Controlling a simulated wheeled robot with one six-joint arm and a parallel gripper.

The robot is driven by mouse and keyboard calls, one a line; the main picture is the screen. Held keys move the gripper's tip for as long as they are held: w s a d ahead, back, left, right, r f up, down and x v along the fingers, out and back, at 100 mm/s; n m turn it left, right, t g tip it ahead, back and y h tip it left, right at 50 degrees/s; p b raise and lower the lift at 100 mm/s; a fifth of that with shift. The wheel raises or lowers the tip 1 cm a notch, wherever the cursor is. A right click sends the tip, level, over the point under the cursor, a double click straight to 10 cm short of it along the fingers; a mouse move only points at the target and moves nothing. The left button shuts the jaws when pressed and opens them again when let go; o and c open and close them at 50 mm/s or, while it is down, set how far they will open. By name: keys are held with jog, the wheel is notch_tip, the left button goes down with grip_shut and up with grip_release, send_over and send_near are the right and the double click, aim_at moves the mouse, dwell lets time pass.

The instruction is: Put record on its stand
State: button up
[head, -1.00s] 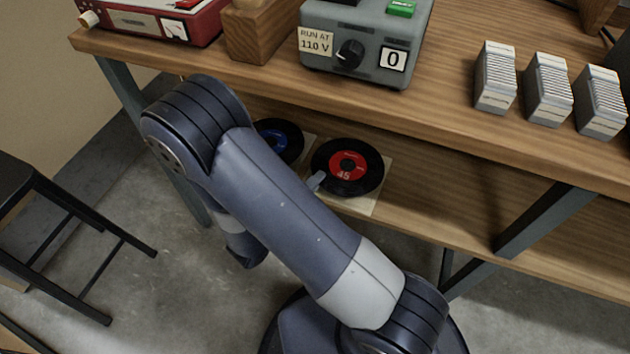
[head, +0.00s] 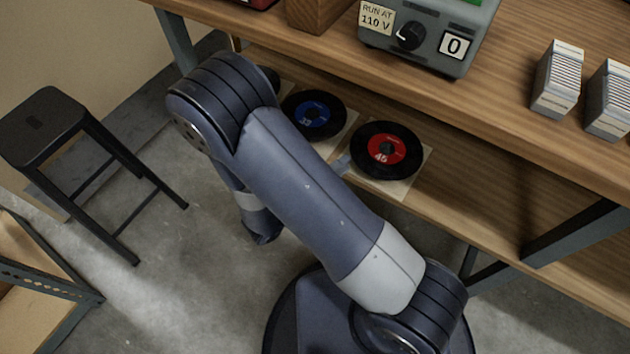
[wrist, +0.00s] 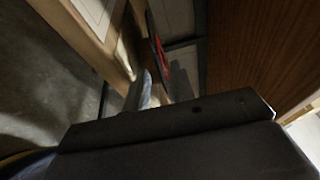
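A black record with a red label marked 45 (head: 387,150) lies flat on a pale square (head: 408,188) on the lower shelf. A black record with a blue label marked 33 (head: 314,115) lies to its left. My gripper's grey tip (head: 342,165) shows at the left edge of the red-labelled record; my arm hides the rest. In the wrist view, grey finger parts (wrist: 146,92) are close to the steeply seen red-labelled record (wrist: 160,58). Whether they touch or grip it cannot be told. No record stand can be made out.
The wooden tabletop (head: 480,95) overhangs the lower shelf (head: 460,215). A grey control box (head: 425,40) and white card stacks (head: 558,80) stand on top. A black stool (head: 45,125) is at left, with a wooden rack (head: 35,275) below it. Slanted metal legs (head: 580,232) brace the right side.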

jog(key=p+v, duration=0.1)
jog(key=v, duration=0.7)
dwell(1.3)
